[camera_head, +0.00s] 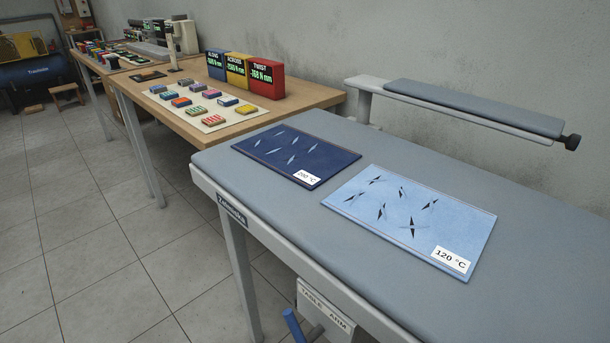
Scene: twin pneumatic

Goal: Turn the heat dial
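No heat dial can be made out in this view. Two flat panels lie on the grey padded table (225,160). The dark blue panel (270,163) carries pale slit-like marks and a label reading what looks like 200 °C. The light blue panel (360,222) lies to its right and nearer, with dark slit marks and a 120 °C label (450,258). Neither of my grippers is in view.
A padded arm (470,105) with a dark knob (572,142) rises behind the table. A wooden bench (300,95) at the back left holds colored blocks and readout boxes (266,80). A box marked TABLE ARM (325,312) hangs below.

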